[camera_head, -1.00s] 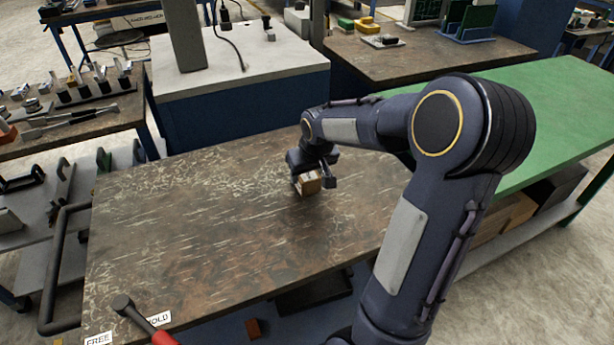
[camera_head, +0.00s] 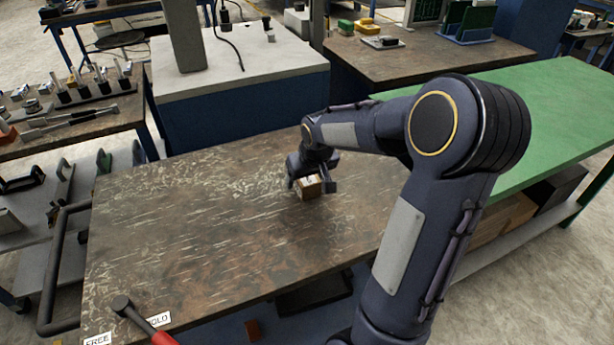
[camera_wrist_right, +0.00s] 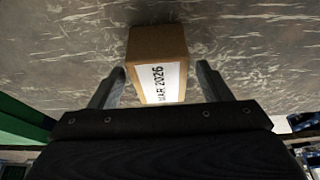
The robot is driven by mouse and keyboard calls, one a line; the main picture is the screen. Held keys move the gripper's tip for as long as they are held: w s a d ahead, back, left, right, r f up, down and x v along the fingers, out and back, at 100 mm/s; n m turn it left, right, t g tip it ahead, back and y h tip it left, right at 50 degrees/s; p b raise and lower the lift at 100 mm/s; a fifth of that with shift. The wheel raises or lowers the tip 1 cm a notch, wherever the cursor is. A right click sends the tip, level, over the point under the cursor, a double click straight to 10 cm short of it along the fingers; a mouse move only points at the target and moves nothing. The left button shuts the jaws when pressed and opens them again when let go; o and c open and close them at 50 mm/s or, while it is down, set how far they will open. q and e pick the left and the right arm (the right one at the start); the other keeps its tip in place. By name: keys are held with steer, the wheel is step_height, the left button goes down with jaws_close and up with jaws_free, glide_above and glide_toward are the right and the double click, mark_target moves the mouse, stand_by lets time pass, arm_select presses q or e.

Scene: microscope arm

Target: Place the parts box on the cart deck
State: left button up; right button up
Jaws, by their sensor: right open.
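The parts box (camera_head: 309,188) is a small brown carton on the worn cart deck (camera_head: 190,225). In the right wrist view the box (camera_wrist_right: 147,52) shows a white label reading "MAR 2026". My right gripper (camera_head: 312,186) is at the box, with one finger on each side of it. In the wrist view my right gripper (camera_wrist_right: 161,82) is open, with gaps between the fingers and the box. The box's underside is hidden, but it appears to rest on the deck. My left gripper is not in view.
A red-and-black handle (camera_head: 145,320) is at the deck's front left, beside labels reading "FREE" and "HOLD". A green-topped bench (camera_head: 550,100) stands to the right. A white-topped blue cabinet (camera_head: 240,75) stands behind. The deck's left and middle are clear.

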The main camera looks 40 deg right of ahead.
steer(key=shift+s+r, duration=0.15)
steer(key=shift+r, duration=0.45)
steer(key=p+v, duration=0.1)
steer(key=v, duration=0.9)
steer(key=s+a+f+n+t+y, duration=0.1)
steer(key=s+a+f+y, duration=0.15)
steer(key=s+a, duration=0.7)
steer(key=s+a+f+n+y, duration=0.1)
steer(key=s+a+y, duration=0.2)
steer(key=s+a, duration=0.6)
step_height(320, 180, up, 7)
steer(key=w+a+p, duration=0.1)
steer(key=p, duration=0.6)
steer(key=shift+w+a, duration=0.15)
steer(key=shift+w, duration=0.1)
